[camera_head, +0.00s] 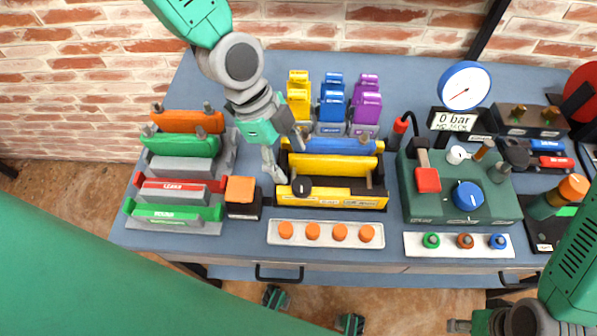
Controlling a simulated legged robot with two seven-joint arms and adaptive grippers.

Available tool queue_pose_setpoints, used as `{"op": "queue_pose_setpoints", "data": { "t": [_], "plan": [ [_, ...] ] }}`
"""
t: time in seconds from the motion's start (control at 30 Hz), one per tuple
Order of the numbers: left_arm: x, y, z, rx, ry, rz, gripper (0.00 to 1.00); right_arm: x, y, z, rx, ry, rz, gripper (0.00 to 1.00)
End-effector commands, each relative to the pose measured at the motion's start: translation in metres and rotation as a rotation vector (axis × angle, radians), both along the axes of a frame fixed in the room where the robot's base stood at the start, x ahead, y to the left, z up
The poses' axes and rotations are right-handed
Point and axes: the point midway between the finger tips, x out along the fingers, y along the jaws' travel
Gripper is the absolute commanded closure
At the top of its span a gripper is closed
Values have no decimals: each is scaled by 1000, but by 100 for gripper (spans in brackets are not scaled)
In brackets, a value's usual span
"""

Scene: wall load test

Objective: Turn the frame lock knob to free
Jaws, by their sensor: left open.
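The frame lock knob (302,187) is a round black knob with a light pointer mark. It sits at the left of the front face of a yellow and black frame (345,201) in the middle of the bench. My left gripper (289,163) is open and points down just behind and to the left of the knob, apart from it. One finger is low by the frame's left end and the other is higher, to the right. No object shows between them. My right gripper (460,325) is only partly visible at the bottom right, and its jaws are unclear.
Yellow, blue and purple blocks (333,100) stand behind the frame. Racks of coloured bars (180,190) and an orange button (241,190) lie left. A green valve box (461,190) with a gauge (464,86) stands right. A strip of orange buttons (326,234) lies in front.

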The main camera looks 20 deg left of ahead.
Motion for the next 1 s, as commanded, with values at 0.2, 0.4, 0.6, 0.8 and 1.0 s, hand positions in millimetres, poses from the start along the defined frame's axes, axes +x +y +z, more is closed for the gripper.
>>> {"op": "queue_pose_setpoints", "data": {
  "t": [0.2,0.4,0.6,0.8,1.0],
  "plan": [
    [3,13,30,-1,-2,1,44,1,0,0,0,0,0,60],
    [2,16,37,-1,1,0,44,1,0,0,0,0,0,60],
    [2,16,37,0,1,0,44,2,0,-1,0,3,0,60],
    [2,16,37,0,1,0,44,3,0,-1,0,2,0,60],
    [2,16,37,0,1,0,44,3,0,-1,0,2,0,60]
  ]
}}
